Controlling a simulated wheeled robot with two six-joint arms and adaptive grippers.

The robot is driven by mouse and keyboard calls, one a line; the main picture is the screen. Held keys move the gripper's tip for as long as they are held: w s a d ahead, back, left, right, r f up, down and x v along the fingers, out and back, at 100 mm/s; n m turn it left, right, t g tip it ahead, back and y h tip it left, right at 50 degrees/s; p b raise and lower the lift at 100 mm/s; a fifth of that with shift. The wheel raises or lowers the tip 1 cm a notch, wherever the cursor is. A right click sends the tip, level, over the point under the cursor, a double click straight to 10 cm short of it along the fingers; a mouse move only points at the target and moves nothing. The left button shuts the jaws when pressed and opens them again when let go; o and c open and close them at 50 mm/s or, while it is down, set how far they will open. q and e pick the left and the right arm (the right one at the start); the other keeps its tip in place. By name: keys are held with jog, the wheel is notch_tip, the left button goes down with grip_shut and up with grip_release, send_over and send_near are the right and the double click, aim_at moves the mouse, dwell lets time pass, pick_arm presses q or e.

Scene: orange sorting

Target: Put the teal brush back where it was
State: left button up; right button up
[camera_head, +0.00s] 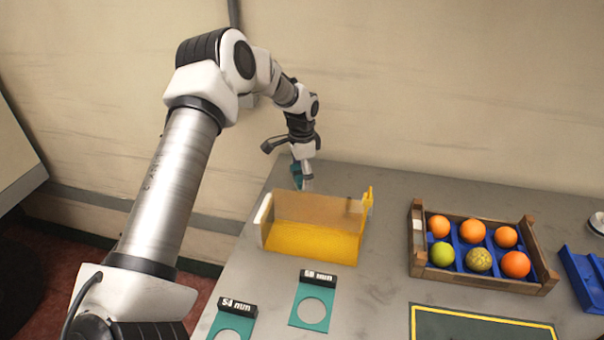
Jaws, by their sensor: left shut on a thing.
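My left gripper (303,176) is at the far left corner of the table, just behind the yellow tray. It points down and is shut on the teal brush (296,170). Only a small teal part of the brush shows beside the fingers; the rest is hidden by the gripper and the tray's back wall. I cannot tell whether the brush touches the table. My right gripper is not in view.
The open-fronted yellow tray (312,242) is empty. Two teal ring gauges (297,312) (228,334) lie in front of it. A wooden crate (480,283) of several fruits, a dark mat (480,328) and a blue holder (582,280) are to the right.

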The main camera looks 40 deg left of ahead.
pick_arm(q)
jog(key=shift+f, duration=0.55)
dwell(0.7)
jog(key=o, duration=0.8)
jog(key=shift+o, duration=0.2)
jog(key=shift+r+p, duration=3.3)
jog(key=shift+r, duration=0.75)
